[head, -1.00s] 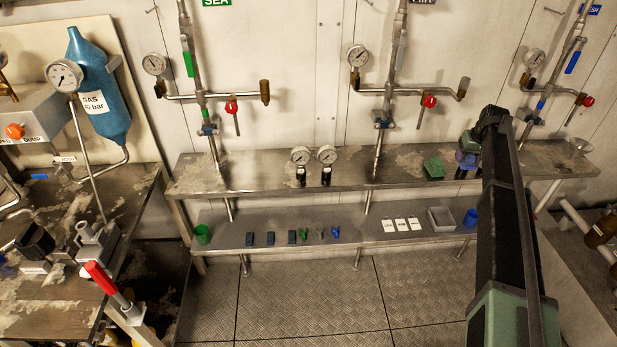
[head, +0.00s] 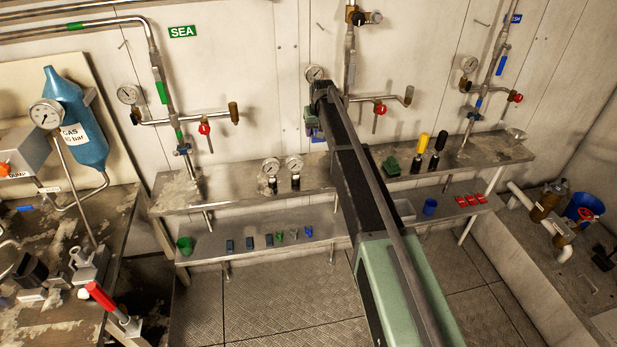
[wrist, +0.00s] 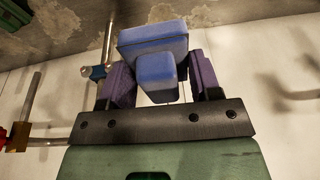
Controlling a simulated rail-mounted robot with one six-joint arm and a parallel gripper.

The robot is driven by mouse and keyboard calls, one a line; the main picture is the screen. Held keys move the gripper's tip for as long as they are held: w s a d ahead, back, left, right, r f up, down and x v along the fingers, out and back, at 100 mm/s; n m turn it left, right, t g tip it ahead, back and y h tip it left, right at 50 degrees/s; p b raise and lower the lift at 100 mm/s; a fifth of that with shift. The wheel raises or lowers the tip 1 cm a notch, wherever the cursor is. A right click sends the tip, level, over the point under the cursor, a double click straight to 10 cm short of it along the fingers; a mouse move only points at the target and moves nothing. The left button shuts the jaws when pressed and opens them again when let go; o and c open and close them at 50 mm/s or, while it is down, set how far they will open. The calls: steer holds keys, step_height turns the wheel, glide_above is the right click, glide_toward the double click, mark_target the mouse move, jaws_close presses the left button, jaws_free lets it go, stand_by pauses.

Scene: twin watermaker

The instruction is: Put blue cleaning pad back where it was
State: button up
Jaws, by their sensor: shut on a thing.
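The blue cleaning pad (wrist: 152,55) is between the purple fingers of my gripper (wrist: 160,78) in the wrist view. My gripper is shut on it, and the pad's wide part stands out beyond the fingers. In the head view my gripper (head: 314,128) is small, above the upper shelf and close to the middle pipe stand. My arm hides much of it, and I cannot make out the pad clearly there. A green block (head: 391,166) sits on the upper shelf to the right of my arm.
The upper shelf (head: 230,188) also carries two gauges (head: 282,168) and two tools with yellow and black handles (head: 430,148). The lower shelf holds a green cup (head: 185,245), a blue cup (head: 430,206) and several small items. Pipes with red valves rise behind the upper shelf.

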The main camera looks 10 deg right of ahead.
mark_target(315, 178)
step_height(315, 178, down, 20)
steer(key=b, duration=1.9)
steer(key=shift+f, duration=0.1)
steer(key=shift+r, duration=0.25)
steer(key=shift+f, duration=0.2)
steer(key=o, duration=0.5)
steer(key=shift+o, duration=0.2)
steer(key=shift+r, duration=0.1)
steer(key=p+v, duration=1.2)
steer(key=v, duration=0.1)
steer(key=s+f+g, duration=0.1)
steer(key=s+g, duration=0.1)
steer(key=s, duration=4.1)
steer(key=shift+s+a+f+m+g, duration=0.2)
steer(key=shift+m+g, duration=0.1)
steer(key=shift+g, duration=0.1)
